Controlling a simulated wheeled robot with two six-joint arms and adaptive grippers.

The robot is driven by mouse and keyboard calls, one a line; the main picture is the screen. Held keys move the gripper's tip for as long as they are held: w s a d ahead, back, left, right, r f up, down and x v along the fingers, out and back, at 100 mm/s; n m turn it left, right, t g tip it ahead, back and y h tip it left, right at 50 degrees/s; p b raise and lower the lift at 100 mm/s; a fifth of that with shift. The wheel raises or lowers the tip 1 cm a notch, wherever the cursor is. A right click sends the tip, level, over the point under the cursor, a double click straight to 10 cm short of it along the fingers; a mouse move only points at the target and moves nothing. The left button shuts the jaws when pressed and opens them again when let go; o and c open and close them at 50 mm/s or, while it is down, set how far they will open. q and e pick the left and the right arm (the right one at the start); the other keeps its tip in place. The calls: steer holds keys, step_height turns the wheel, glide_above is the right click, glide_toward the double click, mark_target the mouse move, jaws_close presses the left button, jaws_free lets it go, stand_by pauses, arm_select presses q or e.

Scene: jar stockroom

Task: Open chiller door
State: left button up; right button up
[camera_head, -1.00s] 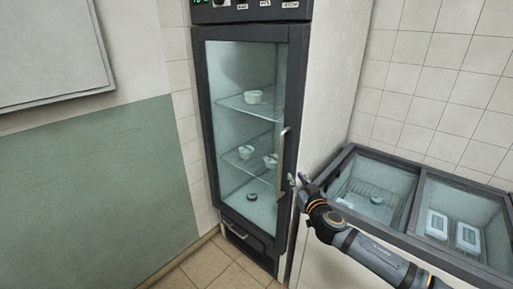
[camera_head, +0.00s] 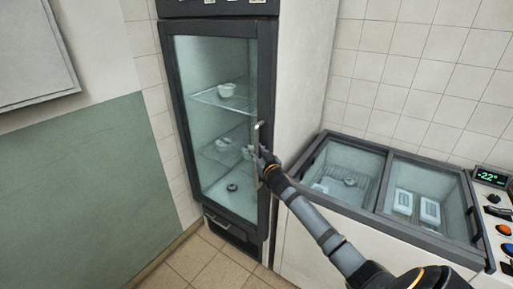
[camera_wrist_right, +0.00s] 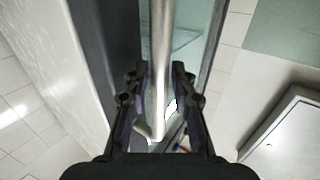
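The upright chiller has a dark-framed glass door (camera_head: 266,70), which is shut. A pale vertical bar handle (camera_head: 257,134) runs along the door's right side, and it also shows in the right wrist view (camera_wrist_right: 160,62). My right gripper (camera_head: 263,161) is at the lower part of the handle and covers some of it. In the wrist view the right gripper's two fingers (camera_wrist_right: 158,92) stand on either side of the bar, with gaps visible, so it is open around the handle. My left gripper is not in view.
White tubs (camera_head: 226,90) and a dark round item (camera_head: 232,187) sit inside the chiller. A glass-topped chest freezer (camera_head: 387,184) stands to the right, with a control panel (camera_head: 490,178) reading about -22. Tiled floor (camera_head: 222,274) is free in front of the chiller.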

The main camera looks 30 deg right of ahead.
steer(key=shift+w, duration=0.1)
jaws_close()
steer(key=shift+f, duration=0.1)
